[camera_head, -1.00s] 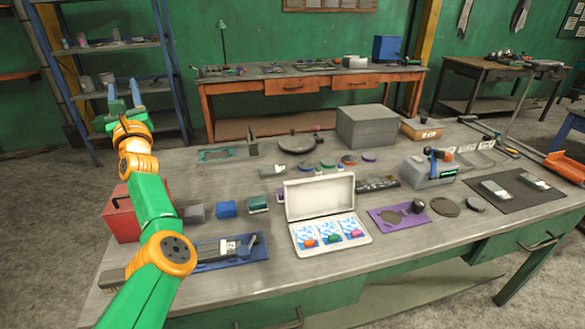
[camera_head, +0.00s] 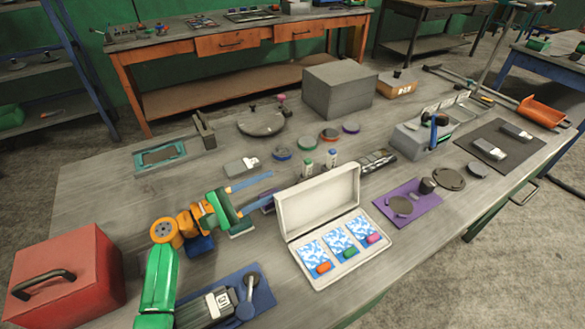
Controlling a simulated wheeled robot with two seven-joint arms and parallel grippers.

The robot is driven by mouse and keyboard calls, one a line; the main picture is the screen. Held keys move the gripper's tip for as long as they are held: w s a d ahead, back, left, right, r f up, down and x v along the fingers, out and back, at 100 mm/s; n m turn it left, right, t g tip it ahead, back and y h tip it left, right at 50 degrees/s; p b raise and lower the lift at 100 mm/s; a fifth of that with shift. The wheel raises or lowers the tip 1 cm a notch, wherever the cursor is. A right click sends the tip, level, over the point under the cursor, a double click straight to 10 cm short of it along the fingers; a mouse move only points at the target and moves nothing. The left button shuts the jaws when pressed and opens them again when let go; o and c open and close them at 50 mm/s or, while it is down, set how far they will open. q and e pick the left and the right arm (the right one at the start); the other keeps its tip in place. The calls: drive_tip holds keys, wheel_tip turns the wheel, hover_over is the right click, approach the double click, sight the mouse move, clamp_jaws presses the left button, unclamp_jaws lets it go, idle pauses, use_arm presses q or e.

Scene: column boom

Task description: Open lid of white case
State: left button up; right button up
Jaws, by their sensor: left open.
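The white case (camera_head: 282,215) stands on the workbench near its front edge, with its lid (camera_head: 318,199) raised and leaning up at the back. Its open base holds blue-and-white patterned cards with small orange, green and pink pieces on them. My left gripper (camera_head: 258,192) is low over the bench, just left of the lid, with its two blue fingers apart and pointing right. The fingers look empty and close to the lid's left edge; I cannot tell whether they touch it. My right gripper is not in view.
A red toolbox (camera_head: 75,275) stands at the front left, and a blue mat (camera_head: 262,296) with a grey tool lies left of the case. A purple mat (camera_head: 412,212) lies to its right. Small bottles (camera_head: 331,157) stand behind the lid, and a large grey box (camera_head: 340,90) is farther back.

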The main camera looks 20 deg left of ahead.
sight(298, 182)
use_arm(q)
drive_tip(key=shift+s+d+f+g, duration=0.15)
drive_tip(key=shift+d+f+g, duration=0.1)
drive_tip(key=shift+d, duration=0.2)
drive_tip(key=shift+s+d+f+g, duration=0.15)
drive_tip(key=shift+d+f, duration=0.1)
drive_tip(key=shift+d, duration=0.2)
drive_tip(key=shift+m, duration=0.3)
drive_tip(key=b+x, duration=0.1)
drive_tip(key=x, duration=0.5)
drive_tip(key=shift+s+d+r+b, duration=0.1)
drive_tip(key=shift+d+r+b, duration=0.05)
drive_tip(key=shift+d+b, duration=0.15)
drive_tip(key=shift+r, duration=0.15)
clamp_jaws()
drive_tip(key=shift+r, duration=0.2)
